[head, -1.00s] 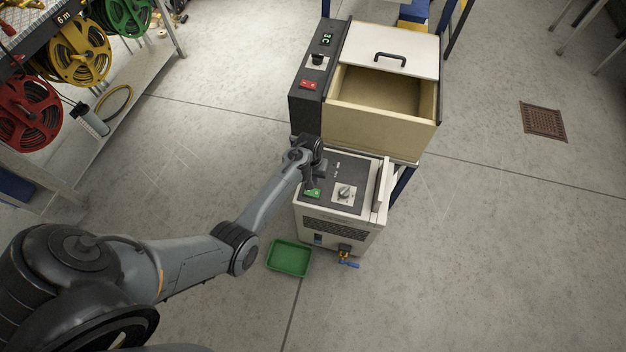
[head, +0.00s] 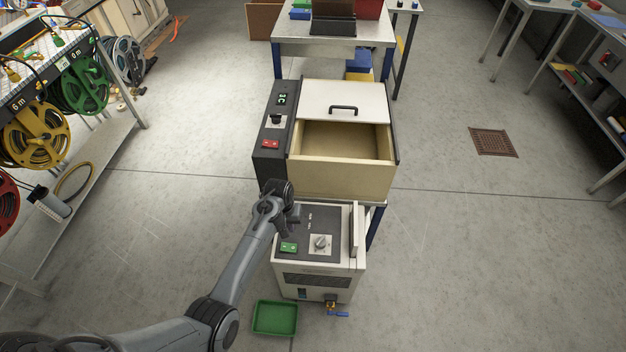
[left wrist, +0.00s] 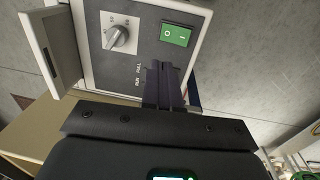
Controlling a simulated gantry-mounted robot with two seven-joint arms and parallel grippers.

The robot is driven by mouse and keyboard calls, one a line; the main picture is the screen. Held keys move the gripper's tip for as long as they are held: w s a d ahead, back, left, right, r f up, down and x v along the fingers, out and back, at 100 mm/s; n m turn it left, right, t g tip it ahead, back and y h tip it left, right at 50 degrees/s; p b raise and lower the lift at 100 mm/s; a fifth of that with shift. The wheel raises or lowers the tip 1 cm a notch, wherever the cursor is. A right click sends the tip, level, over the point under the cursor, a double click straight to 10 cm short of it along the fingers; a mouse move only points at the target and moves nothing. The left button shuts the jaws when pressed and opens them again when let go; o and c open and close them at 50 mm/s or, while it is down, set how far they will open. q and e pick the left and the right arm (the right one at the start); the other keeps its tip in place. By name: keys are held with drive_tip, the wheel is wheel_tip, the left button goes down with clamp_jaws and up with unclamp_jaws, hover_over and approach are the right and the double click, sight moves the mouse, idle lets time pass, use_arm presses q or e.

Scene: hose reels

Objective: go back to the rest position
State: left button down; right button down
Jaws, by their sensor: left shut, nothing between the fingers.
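My left gripper (head: 286,226) is over the top panel of the white and grey machine (head: 320,283), just behind its green switch (head: 289,247). In the left wrist view the fingers (left wrist: 163,84) are shut with nothing between them, and they point toward the green switch (left wrist: 176,35). The switch carries O and I marks. A rotary knob (left wrist: 119,37) sits beside it. I cannot tell whether the fingertips touch the panel. My right gripper is not in view.
Behind the machine stands a cabinet with an open box-like drawer (head: 340,178) and a red switch (head: 270,144). A green tray (head: 275,318) lies on the floor in front. A rack with hose reels (head: 38,134) is at the left. Open floor (head: 470,240) lies to the right.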

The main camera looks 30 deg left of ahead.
use_arm(q)
drive_tip(key=s+f+g, duration=0.2)
drive_tip(key=s+f, duration=0.7)
drive_tip(key=s, duration=0.6)
drive_tip(key=s+d+r+m+t+y, duration=0.1)
drive_tip(key=s+d+r+m, duration=0.15)
drive_tip(key=s, duration=0.35)
drive_tip(key=s+d+r+m+y, duration=0.1)
drive_tip(key=s+d+r+m, duration=0.15)
drive_tip(key=s, duration=0.35)
drive_tip(key=w+d+r+m+t, duration=0.1)
drive_tip(key=d+r, duration=0.2)
drive_tip(key=r, duration=0.3)
drive_tip(key=d+r+m+t+h, duration=0.1)
drive_tip(key=d+r+t, duration=0.1)
drive_tip(key=r, duration=0.4)
drive_tip(key=w+d+r+m+t, duration=0.1)
drive_tip(key=d+r, duration=0.2)
drive_tip(key=r, duration=0.3)
wheel_tip(320, 180, up, 29)
drive_tip(key=p, duration=2.9)
drive_tip(key=shift+a+p, duration=0.15)
drive_tip(key=shift+p, duration=0.15)
